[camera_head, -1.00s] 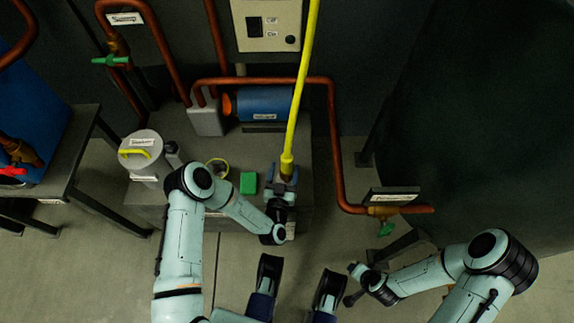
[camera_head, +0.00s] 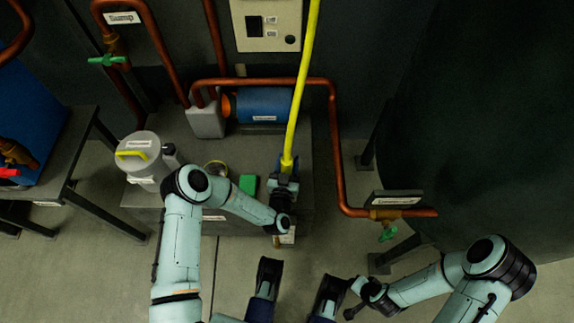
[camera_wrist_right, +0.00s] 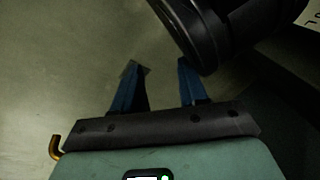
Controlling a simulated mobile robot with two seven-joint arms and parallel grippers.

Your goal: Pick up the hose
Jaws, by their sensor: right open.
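The fingertips are small and partly hidden by the hose. My right gripper (camera_wrist_right: 158,80) is open and empty in the right wrist view, with bare floor beyond its blue fingers. In the head view it is low at the right, away from the hose.
The bench (camera_head: 320,190) carries a grey canister (camera_head: 140,150), a green block (camera_head: 248,184), a yellow-rimmed round item (camera_head: 215,168) and a blue cylinder (camera_head: 265,104). A copper pipe (camera_head: 335,140) runs down right of the hose to a green-handled valve (camera_head: 387,234). A large dark tank stands at right.

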